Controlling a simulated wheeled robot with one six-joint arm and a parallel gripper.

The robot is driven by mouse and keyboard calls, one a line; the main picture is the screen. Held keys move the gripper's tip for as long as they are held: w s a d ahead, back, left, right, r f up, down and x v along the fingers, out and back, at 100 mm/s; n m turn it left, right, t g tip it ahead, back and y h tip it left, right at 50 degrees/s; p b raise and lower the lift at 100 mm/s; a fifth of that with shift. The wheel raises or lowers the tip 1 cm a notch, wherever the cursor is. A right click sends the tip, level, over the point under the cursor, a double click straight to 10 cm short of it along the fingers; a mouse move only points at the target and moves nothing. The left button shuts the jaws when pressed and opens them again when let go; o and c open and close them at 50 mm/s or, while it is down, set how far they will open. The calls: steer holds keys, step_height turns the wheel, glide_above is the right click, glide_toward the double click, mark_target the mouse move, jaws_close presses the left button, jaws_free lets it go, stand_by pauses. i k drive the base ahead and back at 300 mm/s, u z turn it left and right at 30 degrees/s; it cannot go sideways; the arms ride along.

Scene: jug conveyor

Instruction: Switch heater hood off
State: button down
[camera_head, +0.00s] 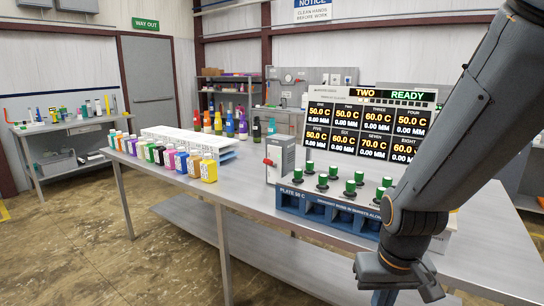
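A grey switch box (281,158) stands on the steel table, left of the display panel. A small red handle (269,162) shows on its left side; I cannot read its position. The display panel (366,124) reads "TWO" and "READY" above several temperature readouts. A blue block (290,201) marked "PLATE 50 C" stands in front, with several green-capped vials (322,181) above it. No part is clearly labelled as a hood. My gripper (400,294) hangs at the bottom right, in front of the table and well apart from the switch box. Its fingertips are not clear.
Several coloured bottles (181,160) stand in a row at the table's left front edge, beside a white rack (187,138). More bottles (229,125) stand behind. My arm covers the table's right side. The table top (247,185) is bare between bottles and blue block.

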mark_target(266, 161)
steer(key=z, duration=0.25)
steer(key=i, duration=0.95)
steer(key=u, duration=0.3)
